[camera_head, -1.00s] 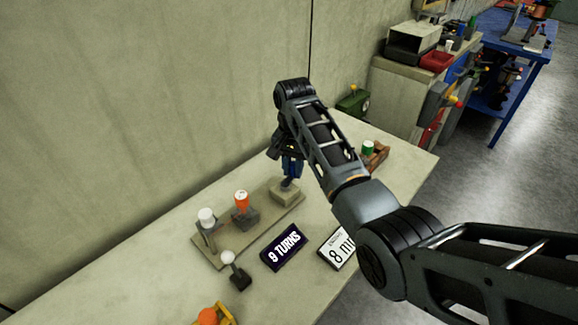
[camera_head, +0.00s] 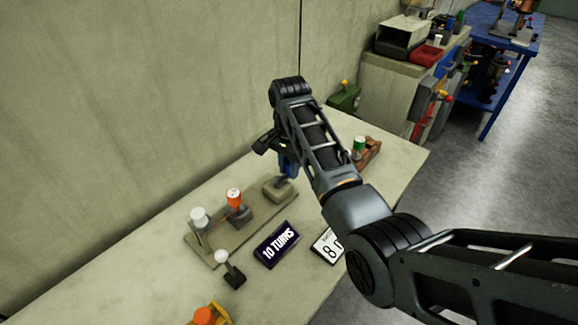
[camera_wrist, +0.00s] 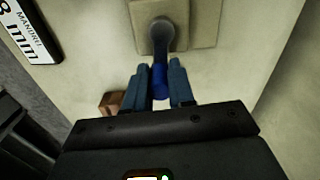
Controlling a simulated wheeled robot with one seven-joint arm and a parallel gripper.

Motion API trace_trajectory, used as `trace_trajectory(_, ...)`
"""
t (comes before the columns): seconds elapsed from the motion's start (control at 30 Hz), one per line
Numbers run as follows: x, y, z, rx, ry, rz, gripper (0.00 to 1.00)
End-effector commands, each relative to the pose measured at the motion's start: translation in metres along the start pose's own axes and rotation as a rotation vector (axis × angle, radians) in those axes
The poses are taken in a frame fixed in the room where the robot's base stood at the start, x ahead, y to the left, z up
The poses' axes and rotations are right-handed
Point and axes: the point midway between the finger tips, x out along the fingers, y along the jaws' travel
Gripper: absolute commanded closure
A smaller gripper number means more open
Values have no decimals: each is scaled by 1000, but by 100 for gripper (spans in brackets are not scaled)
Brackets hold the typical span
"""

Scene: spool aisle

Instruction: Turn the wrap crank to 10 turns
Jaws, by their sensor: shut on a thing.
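The wrap crank shows in the wrist view as a grey arm (camera_wrist: 160,34) with a blue handle (camera_wrist: 160,82). It sits on a beige block at the right end of a base plate (camera_head: 213,257), which also shows in the head view. My gripper (camera_wrist: 160,84) is shut on the blue handle, one finger on each side. In the head view my gripper (camera_head: 286,165) is partly hidden by my arm. A dark counter sign (camera_head: 277,245) in front of the plate reads "10 TURNS".
A white-topped post (camera_head: 199,216) and an orange spool (camera_head: 234,198) stand on the plate. A green spool (camera_head: 359,146) in a brown holder and a green box (camera_head: 344,98) stand farther back.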

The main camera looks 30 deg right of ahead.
Motion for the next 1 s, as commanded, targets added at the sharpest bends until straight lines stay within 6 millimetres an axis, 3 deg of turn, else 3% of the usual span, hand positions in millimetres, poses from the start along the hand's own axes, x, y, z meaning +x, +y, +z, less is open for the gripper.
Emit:
trace_trajectory(0.13,-1,2,-1,1,0,4,100)
trace_trajectory(0.17,-1,2,-1,1,0,4,74)
trace_trajectory(0.4,0,1,0,-1,0,2,52)
trace_trajectory(0.7,-4,0,0,-2,0,0,52)
trace_trajectory(1.0,-49,-1,-1,-2,1,-2,52)
